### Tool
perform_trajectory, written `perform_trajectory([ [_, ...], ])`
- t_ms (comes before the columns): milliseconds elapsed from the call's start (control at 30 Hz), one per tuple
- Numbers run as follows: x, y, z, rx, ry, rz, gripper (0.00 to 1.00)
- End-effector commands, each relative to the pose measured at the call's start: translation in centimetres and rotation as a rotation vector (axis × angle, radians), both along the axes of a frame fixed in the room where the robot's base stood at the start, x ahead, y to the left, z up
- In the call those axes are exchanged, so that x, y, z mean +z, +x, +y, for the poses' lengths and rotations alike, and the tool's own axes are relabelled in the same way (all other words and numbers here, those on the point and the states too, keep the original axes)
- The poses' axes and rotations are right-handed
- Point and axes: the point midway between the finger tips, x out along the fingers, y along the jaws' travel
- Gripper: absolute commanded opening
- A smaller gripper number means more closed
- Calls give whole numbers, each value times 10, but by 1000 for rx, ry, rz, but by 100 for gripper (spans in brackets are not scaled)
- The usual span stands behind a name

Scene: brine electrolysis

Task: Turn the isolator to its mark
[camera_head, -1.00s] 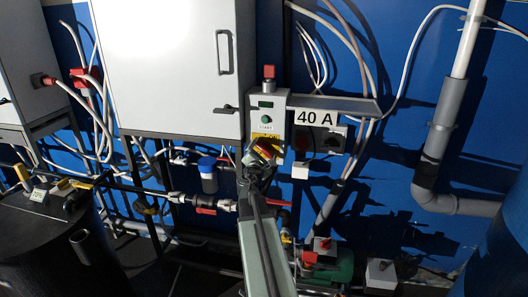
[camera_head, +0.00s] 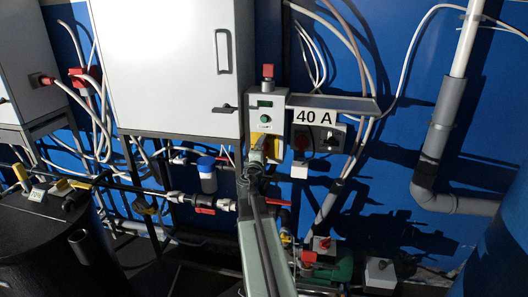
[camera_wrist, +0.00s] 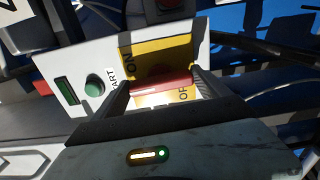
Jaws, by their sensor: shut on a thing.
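The isolator's red handle (camera_wrist: 163,86) lies between my fingers in the wrist view, across a yellow plate (camera_wrist: 145,58). The plate bears "ON" at its upper left and "OFF" nearer the fingers, partly hidden. My gripper (camera_wrist: 162,90) is shut on the handle. In the head view, my gripper (camera_head: 254,160) is at the lower end of the grey control box (camera_head: 279,101) and covers the handle. Part of the yellow plate (camera_head: 262,139) shows there. A separate mark cannot be made out.
A green START button (camera_head: 265,118) is above the plate; a red button (camera_head: 268,71) tops the box. A "40 A" sign (camera_head: 317,116) and a panel with a red knob (camera_head: 301,142) and a black knob (camera_head: 328,143) are close on the right. A white cabinet (camera_head: 170,70) stands left.

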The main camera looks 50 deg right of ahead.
Motion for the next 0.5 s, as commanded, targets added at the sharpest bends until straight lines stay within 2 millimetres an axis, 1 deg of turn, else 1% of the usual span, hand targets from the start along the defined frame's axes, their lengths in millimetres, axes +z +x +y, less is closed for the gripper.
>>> perform_trajectory([
  [200, -1, 1, 2, 4, 30, -45, 45],
  [500, -1, 1, 2, 4, 37, -58, 45],
])
